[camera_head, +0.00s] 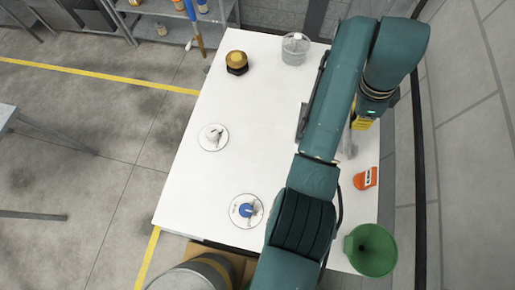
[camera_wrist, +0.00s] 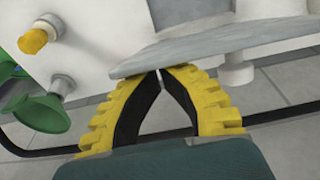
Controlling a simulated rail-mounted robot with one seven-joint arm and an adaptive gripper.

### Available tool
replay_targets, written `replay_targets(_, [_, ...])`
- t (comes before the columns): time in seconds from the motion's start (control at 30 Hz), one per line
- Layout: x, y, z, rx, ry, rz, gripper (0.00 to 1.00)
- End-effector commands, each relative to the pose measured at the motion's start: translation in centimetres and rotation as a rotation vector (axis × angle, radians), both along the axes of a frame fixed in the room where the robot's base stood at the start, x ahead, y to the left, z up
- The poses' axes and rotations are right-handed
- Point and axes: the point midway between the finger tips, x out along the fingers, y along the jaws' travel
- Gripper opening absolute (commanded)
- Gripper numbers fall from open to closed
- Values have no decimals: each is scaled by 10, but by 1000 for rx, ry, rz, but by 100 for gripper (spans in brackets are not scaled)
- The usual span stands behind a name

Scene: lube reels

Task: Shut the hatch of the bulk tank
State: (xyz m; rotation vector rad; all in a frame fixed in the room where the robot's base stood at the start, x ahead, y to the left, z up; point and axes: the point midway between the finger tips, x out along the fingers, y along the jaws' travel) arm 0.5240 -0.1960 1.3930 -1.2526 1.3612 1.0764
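In the wrist view, a grey plate with a thin rounded edge (camera_wrist: 225,45) lies right at my fingertips; it looks like a lid, possibly the hatch. My gripper (camera_wrist: 162,70) has yellow ribbed fingers with black pads. Its tips come together below the plate's edge, with an empty arch between the pads. I cannot tell whether the tips touch the plate. In the head view my arm covers most of this area; only a bit of my yellow gripper (camera_head: 361,122) shows. A bulk tank cannot be clearly made out there.
The white worktop (camera_head: 190,180) carries a dark amber-topped cap (camera_head: 237,63), a clear jar (camera_head: 295,48), a white disc (camera_head: 213,137), a blue-knobbed disc (camera_head: 246,211) and an orange item (camera_head: 366,179). A green funnel (camera_head: 371,250) is at the lower right. A wall stands right.

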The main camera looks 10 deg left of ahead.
Motion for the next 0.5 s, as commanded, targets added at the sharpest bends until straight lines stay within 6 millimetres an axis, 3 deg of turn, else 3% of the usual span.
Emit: replay_targets(0.5, [3,34,-18,0,1,2,0])
